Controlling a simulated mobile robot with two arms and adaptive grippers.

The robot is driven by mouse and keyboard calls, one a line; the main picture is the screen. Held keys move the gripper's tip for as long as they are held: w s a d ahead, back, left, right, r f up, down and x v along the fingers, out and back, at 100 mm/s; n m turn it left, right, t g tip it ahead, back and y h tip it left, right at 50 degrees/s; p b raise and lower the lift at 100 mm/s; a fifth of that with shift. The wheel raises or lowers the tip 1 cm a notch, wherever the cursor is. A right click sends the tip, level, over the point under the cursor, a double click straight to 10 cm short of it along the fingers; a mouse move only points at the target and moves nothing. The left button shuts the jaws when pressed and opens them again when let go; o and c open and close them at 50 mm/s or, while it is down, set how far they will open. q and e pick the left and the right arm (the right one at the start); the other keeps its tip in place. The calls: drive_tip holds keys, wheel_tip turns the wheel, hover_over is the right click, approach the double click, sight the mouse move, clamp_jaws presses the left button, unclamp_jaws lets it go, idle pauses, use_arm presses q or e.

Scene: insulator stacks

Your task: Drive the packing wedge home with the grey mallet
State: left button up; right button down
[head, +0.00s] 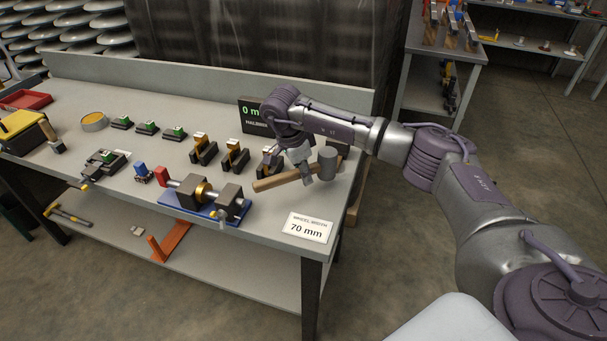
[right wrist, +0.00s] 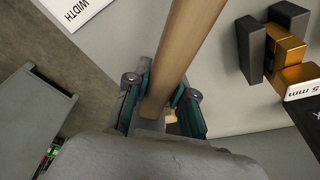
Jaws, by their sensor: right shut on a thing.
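The grey mallet has a grey cylindrical head (head: 327,164) and a wooden handle (head: 272,182). My right gripper (head: 307,179) is shut on the handle near the head, above the right end of the bench. In the right wrist view the handle (right wrist: 183,55) runs between the teal finger pads of the gripper (right wrist: 163,108). I cannot single out the packing wedge with certainty. A blue-based fixture (head: 243,221) holds a shaft with a gold wheel (head: 204,192) between dark blocks, left of the mallet. My left gripper is not in view.
Gold blocks between dark jaws (head: 236,156) stand behind the fixture; a gold block also shows in the right wrist view (right wrist: 286,47). A display (head: 251,112) is partly hidden by my arm. A "70 mm" card (head: 309,228) lies at the front right. A yellow-topped box (head: 22,130) stands left.

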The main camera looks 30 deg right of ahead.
drive_tip(key=shift+d+p+v, duration=0.2)
drive_tip(key=shift+p+v, duration=0.25)
drive_tip(key=shift+v, duration=0.35)
drive_tip(key=shift+d+p+v, duration=0.2)
drive_tip(key=shift+p+v, duration=0.3)
drive_tip(key=shift+v, duration=0.25)
drive_tip(key=shift+d+p+v, duration=0.15)
drive_tip(key=shift+p+v, duration=0.3)
drive_tip(key=shift+v, duration=0.35)
drive_tip(key=shift+r, duration=0.1)
